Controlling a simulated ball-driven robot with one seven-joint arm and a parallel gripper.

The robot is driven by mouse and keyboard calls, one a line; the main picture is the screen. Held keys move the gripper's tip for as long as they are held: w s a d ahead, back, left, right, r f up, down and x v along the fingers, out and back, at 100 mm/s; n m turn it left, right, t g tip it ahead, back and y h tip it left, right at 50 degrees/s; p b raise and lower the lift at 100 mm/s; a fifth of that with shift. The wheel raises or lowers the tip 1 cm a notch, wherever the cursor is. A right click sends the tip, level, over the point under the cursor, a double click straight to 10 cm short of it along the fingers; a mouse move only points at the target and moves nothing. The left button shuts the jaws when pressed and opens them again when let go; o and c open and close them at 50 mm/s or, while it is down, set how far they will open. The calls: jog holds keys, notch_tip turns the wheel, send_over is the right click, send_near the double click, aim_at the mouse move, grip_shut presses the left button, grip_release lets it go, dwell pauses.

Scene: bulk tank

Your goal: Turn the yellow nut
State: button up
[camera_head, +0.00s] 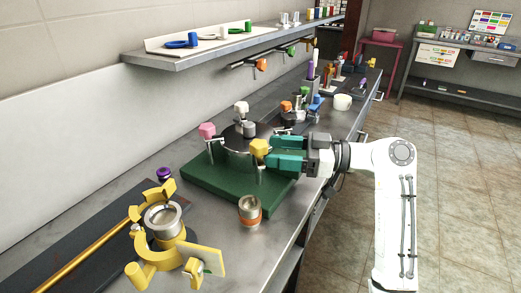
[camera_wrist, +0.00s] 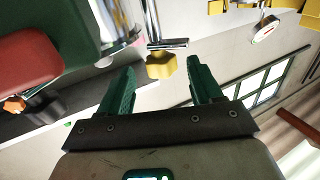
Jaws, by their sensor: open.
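The yellow nut (camera_head: 260,147) is a lobed knob on top of an upright metal bolt at the near right of a round metal cover. The cover sits on a green block (camera_head: 210,180). In the wrist view the nut (camera_wrist: 161,66) shows between my two fingertips, with clear space on both sides. My gripper (camera_head: 275,154) has teal fingers and comes from the right, its tips close beside the nut. The gripper (camera_wrist: 162,72) is open and holds nothing. How deep the nut lies between the fingers is hard to tell.
A pink nut (camera_head: 207,130) and a white nut (camera_head: 241,107) stand on the same cover. A copper-banded cup (camera_head: 250,212) and a yellow clamp (camera_head: 160,245) are nearer on the grey bench. A shelf (camera_head: 230,43) runs above. Floor (camera_head: 445,150) is open at right.

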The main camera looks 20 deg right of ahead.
jog(key=shift+v, duration=2.35)
